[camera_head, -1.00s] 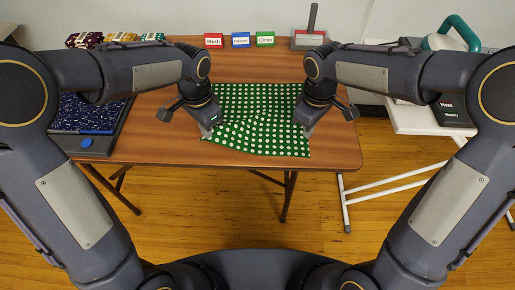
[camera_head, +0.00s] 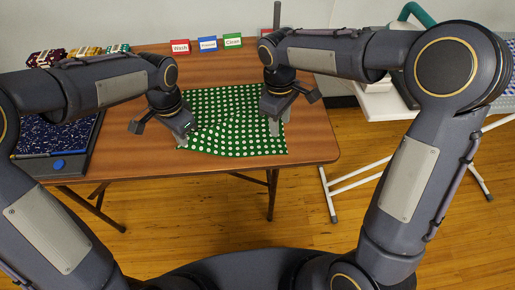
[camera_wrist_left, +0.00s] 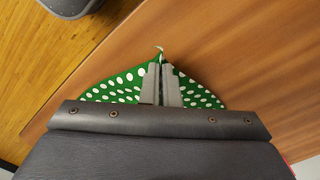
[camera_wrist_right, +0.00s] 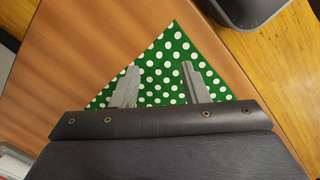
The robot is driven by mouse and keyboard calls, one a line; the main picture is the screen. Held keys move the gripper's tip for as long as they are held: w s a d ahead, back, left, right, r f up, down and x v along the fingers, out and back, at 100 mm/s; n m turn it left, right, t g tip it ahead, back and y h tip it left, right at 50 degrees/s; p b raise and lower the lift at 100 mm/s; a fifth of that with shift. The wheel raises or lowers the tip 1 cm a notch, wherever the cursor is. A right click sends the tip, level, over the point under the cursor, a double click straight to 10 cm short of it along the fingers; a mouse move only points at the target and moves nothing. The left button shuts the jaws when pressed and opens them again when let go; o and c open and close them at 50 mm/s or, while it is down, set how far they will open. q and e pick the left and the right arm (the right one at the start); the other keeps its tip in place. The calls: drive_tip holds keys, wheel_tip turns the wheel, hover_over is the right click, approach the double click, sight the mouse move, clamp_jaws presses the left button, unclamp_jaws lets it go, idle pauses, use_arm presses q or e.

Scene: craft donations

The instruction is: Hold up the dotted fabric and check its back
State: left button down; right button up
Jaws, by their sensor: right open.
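The dotted fabric (camera_head: 235,112), green with white dots, lies on the brown table, with a wrinkle running from its near left corner. My left gripper (camera_head: 187,143) is at that corner. In the left wrist view its fingers (camera_wrist_left: 161,80) are close together with a small tip of fabric pinched between them. My right gripper (camera_head: 279,132) is at the near right part of the fabric. In the right wrist view its fingers (camera_wrist_right: 158,88) are wide apart, with flat dotted fabric (camera_wrist_right: 168,60) between and beyond them.
Red (camera_head: 180,47), blue (camera_head: 207,43) and green (camera_head: 232,40) labels stand along the table's back edge. Folded fabrics (camera_head: 84,51) sit at the back left. A dark speckled cloth (camera_head: 55,133) lies at the left. An ironing board (camera_head: 385,106) stands right of the table.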

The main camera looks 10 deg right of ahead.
sight(279, 148)
drive_tip(key=a+r+g+h, duration=0.2)
drive_tip(key=a+r, duration=0.2)
drive_tip(key=shift+w+d+x, duration=0.1)
drive_tip(key=shift+w+x, duration=0.05)
drive_tip(key=shift+x, duration=1.5)
drive_tip(key=shift+w+d+x, duration=0.1)
drive_tip(key=shift+w+x, duration=0.05)
drive_tip(key=shift+x, duration=1.5)
drive_tip(key=shift+w+d+x, duration=0.1)
drive_tip(key=shift+w+x, duration=0.05)
drive_tip(key=shift+x, duration=1.5)
drive_tip(key=shift+c, duration=0.5)
drive_tip(key=shift+f, duration=0.1)
clamp_jaws()
drive_tip(key=shift+r, duration=2.55)
